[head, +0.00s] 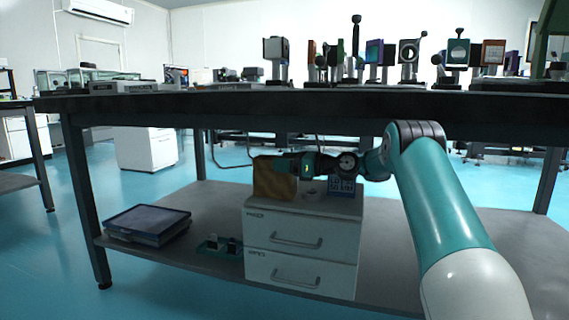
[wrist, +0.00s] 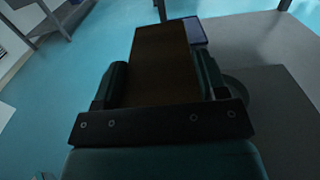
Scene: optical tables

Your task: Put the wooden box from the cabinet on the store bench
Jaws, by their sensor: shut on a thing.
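The wooden box (head: 272,180) is brown and upright at the left end of the white two-drawer cabinet (head: 303,246) top. My gripper (head: 296,165) reaches in from the right under the table and is shut on the box. In the wrist view the box (wrist: 163,60) sits between my two dark green fingers and points away from the camera. I cannot tell whether its base touches the cabinet top. Which surface is the store bench is not clear from these views.
The cabinet stands on the lower shelf (head: 205,202) of a dark optical table (head: 300,103), which overhangs my arm. A blue-lidded case (head: 148,222) and a small teal tray (head: 217,246) lie left of it. A blue and white block (head: 341,186) is on the cabinet. Optics stand above.

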